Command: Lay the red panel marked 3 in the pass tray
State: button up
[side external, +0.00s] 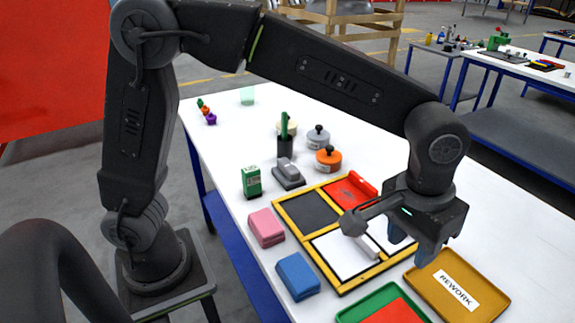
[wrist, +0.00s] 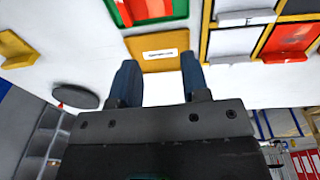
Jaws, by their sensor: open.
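A red panel lies in the green tray (side external: 344,318), which the side view cuts off at the bottom; I cannot read a mark on this panel (side external: 398,313). The wrist view shows the green tray (wrist: 185,8) with the red panel at the top edge. A second red panel (side external: 345,196) with a raised red bar lies in a far cell of the yellow-framed board (side external: 320,232); its mark is unreadable too. It shows at the right in the wrist view (wrist: 290,38). My gripper (side external: 413,248) is open and empty above the table, by the yellow REWORK tray (side external: 427,273).
White panels with grey bars sit in the board, and one cell (side external: 307,212) is dark and bare. Pink (side external: 266,228) and blue (side external: 297,276) blocks stand along its left side.

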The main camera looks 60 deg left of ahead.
jog(key=s+a+r+t, duration=0.1)
jog(key=s+a+r, duration=0.2)
jog(key=a, duration=0.5)
jog(key=s+a+r+t, duration=0.1)
jog(key=s+a+r, duration=0.2)
jog(key=a, duration=0.4)
jog(key=s+a+f+t, duration=0.2)
jog(key=s+a, duration=0.5)
jog(key=s, duration=0.1)
jog(key=shift+a+t+y, duration=0.3)
jog(key=shift+a, duration=0.1)
